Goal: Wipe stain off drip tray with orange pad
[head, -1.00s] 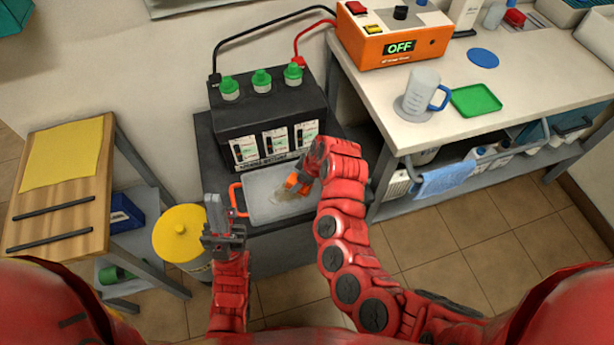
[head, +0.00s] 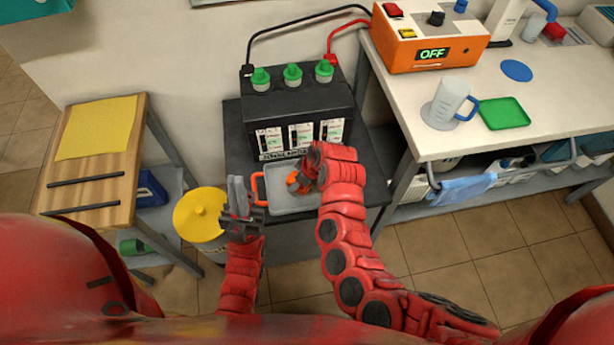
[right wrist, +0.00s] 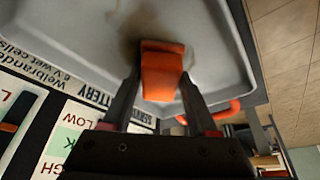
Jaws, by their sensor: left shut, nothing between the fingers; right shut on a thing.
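The grey drip tray (head: 283,203) with orange handles sits on the dark stand in front of the battery. In the right wrist view, the orange pad (right wrist: 162,72) is between the fingers of my right gripper (right wrist: 160,95), which is shut on it. The pad is over or against the tray floor (right wrist: 215,50); contact is unclear. A brownish stain (right wrist: 131,38) shows beside the pad, partly hidden by it. In the head view, my right gripper (head: 300,184) is over the tray and my arm hides its right part. My left gripper (head: 238,196) is shut and empty, left of the tray's left handle.
The black battery (head: 297,115) with green caps stands directly behind the tray. A yellow-lidded bucket (head: 200,212) stands left, near my left gripper. A wooden-topped cart (head: 85,185) is further left. A workbench (head: 455,139) with an orange charger (head: 428,45) is at right.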

